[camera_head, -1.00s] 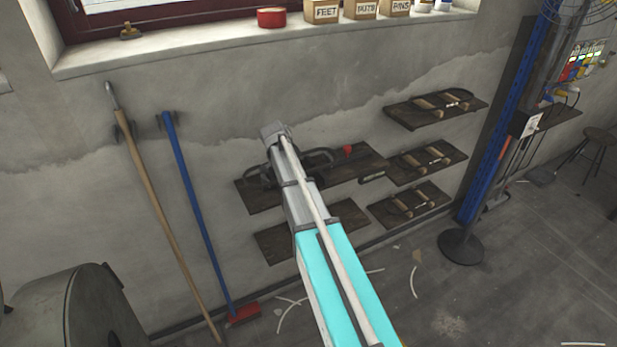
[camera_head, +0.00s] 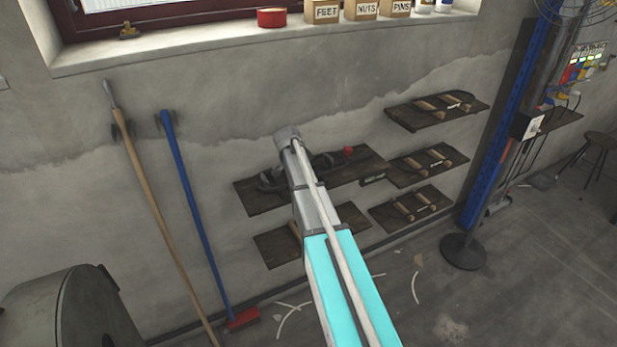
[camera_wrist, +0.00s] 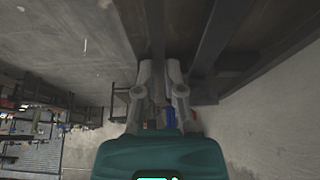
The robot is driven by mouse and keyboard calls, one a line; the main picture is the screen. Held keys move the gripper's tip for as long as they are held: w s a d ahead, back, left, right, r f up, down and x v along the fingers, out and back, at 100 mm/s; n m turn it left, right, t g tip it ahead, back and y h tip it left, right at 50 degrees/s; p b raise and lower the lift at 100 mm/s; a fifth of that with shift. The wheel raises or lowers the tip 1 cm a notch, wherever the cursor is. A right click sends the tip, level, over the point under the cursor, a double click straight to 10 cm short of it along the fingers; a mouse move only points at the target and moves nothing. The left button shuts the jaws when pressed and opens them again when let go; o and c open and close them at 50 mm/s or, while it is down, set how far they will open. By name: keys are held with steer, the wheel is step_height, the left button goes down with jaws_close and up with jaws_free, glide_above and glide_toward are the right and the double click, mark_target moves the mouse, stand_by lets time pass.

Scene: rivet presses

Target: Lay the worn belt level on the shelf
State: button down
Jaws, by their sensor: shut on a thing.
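The worn belt (camera_head: 268,183) is a dark band at the upper left shelf (camera_head: 246,202) in the head view. It shows on both sides of my arm, and its middle is hidden. I cannot tell whether it lies fully flat on the boards. In the wrist view, my gripper (camera_wrist: 158,66) is shut on a dark strip that appears to be the belt (camera_wrist: 157,38). Dark boards and bars fill the top of that view, close to the fingers. In the head view my arm hides the fingers.
A red knob (camera_head: 348,150) stands at the shelf's back. A lower shelf (camera_head: 275,250) is beneath, and three shelves with wooden-handled tools (camera_head: 428,165) are to the right. A blue-handled broom (camera_head: 190,205) and a wooden pole (camera_head: 150,200) lean at left.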

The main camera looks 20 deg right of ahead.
steer(key=c, duration=0.8)
jaws_free()
steer(key=shift+o, duration=0.2)
steer(key=shift+f, duration=0.2)
steer(key=shift+p+v, duration=0.9)
steer(key=shift+v, duration=0.25)
steer(key=p+v, duration=1)
steer(key=v, duration=0.1)
steer(key=shift+s+a+r, duration=0.25)
